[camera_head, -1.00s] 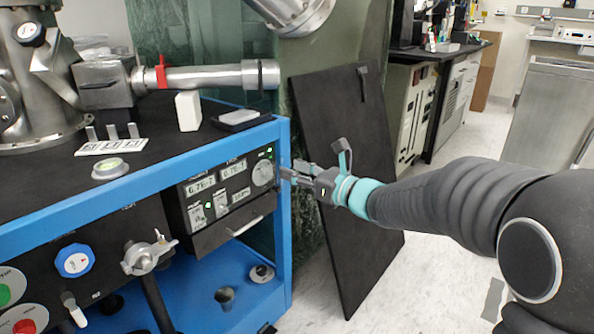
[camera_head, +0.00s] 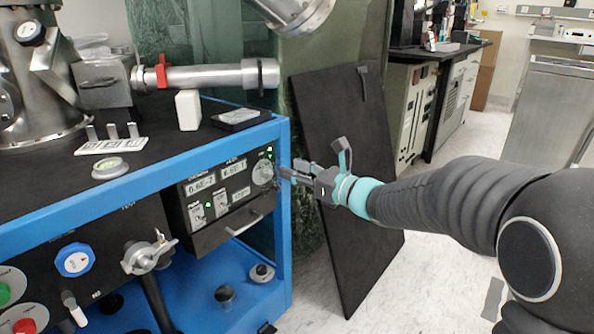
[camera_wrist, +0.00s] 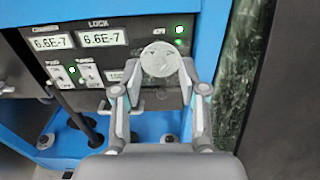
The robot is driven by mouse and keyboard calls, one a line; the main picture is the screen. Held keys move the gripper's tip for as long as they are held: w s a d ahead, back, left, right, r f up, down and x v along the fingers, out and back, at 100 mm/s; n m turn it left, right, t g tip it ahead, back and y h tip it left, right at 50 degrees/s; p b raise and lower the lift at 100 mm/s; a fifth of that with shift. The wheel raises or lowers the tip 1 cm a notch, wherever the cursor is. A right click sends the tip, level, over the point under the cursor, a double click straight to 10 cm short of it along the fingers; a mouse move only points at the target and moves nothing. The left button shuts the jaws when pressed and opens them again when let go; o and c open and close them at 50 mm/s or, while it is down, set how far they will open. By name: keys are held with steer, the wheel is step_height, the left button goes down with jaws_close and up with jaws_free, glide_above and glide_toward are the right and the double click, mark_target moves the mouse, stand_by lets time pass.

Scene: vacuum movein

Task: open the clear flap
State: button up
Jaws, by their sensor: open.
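The control panel (camera_head: 227,190) in the blue frame carries two displays, small switches and a round pale grey disc. The disc (camera_wrist: 161,60) shows in the wrist view between my fingertips; it could be the clear flap, but I cannot tell for sure. In the head view the disc (camera_head: 263,173) is at the panel's right end. My gripper (camera_head: 284,174) is at that end, beside the blue post. In the wrist view my gripper (camera_wrist: 155,82) is open, one finger on each side of the disc's lower part. I cannot tell whether the fingers touch it.
The blue frame (camera_head: 284,220) stands close beside my gripper. A dark board (camera_head: 345,180) leans behind my arm. A drawer handle (camera_head: 244,226) sticks out below the panel. A valve handle (camera_head: 147,255) is further left. Open floor (camera_head: 425,270) lies to the right.

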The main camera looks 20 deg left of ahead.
steer(key=v, duration=1.2)
steer(key=shift+c, duration=0.3)
